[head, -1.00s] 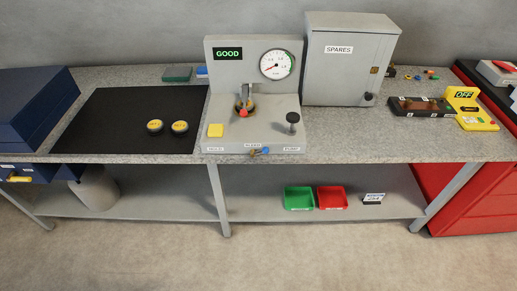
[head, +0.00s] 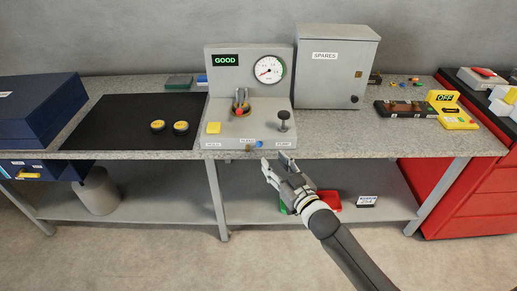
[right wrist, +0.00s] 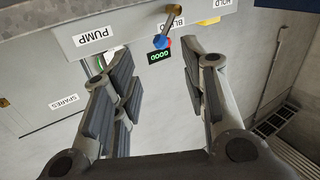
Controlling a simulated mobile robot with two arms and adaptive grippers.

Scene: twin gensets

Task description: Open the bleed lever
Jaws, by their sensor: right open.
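The bleed lever is on the front face of the grey test stand (head: 222,140), above the BLEED label. Its blue tip (head: 259,144) points right from a brass pivot in the head view. In the right wrist view the lever (right wrist: 167,24) shows upside down, with its blue end towards the space between my fingers. My right gripper (head: 276,163) is open and empty, just below and right of the lever, in front of the bench edge. Its fingers also frame the right wrist view (right wrist: 160,65). They appear apart from the lever. My left gripper is not in view.
Red and green trays on the lower shelf are partly behind my arm.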

